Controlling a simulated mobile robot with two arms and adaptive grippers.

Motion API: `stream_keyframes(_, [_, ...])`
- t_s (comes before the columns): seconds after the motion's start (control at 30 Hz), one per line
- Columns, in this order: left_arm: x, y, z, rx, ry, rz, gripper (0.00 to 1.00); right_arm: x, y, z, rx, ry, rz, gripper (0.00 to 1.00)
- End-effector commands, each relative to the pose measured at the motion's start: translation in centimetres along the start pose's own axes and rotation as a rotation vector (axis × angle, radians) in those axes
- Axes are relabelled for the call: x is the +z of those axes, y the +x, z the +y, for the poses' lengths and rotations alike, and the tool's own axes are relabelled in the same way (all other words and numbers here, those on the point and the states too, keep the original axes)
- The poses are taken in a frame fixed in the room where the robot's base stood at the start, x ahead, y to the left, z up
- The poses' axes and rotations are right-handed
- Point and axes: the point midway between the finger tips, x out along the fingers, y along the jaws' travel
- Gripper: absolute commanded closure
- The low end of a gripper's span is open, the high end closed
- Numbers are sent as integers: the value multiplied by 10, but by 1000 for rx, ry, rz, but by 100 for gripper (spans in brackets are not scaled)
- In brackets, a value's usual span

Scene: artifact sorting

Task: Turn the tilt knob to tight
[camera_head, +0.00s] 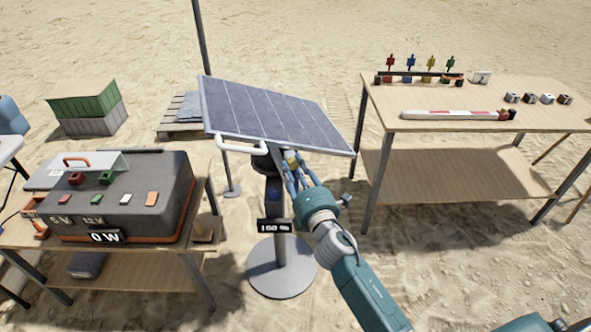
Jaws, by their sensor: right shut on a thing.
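The solar panel (275,112) is tilted on a dark post (274,205) with a round grey base (281,268). A white handle bar (241,143) runs along its lower edge. My right gripper (291,165) reaches up under the panel's lower edge, beside the dark mount head (264,160). Its blue fingers are shut on the tilt knob, which they mostly hide; a small yellowish patch shows between them. The knob's setting cannot be read. A small black display (274,226) on the post is too small to read surely. My left gripper is not in view.
A table on the left holds a grey box (150,190) with a "0 W" display (104,237). A wooden table (470,120) at right holds a red-and-white bar (455,115), coloured small pieces and several small cubes. Sand lies clear around the post's base.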

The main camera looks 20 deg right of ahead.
Motion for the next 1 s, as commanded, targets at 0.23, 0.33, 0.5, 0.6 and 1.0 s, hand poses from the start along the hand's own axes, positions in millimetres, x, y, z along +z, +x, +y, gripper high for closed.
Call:
stream_keyframes(0.23, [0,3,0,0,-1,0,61,3,0,1,2,146,-4,100])
stream_keyframes(0.33, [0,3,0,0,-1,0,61,3,0,1,2,185,-4,100])
stream_keyframes(0.5, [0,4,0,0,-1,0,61,2,0,1,2,222,-4,100])
stream_keyframes(0.6, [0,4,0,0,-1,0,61,2,0,1,2,233,-4,100])
stream_keyframes(1.0, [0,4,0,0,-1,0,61,2,0,0,1,237,-3,72])
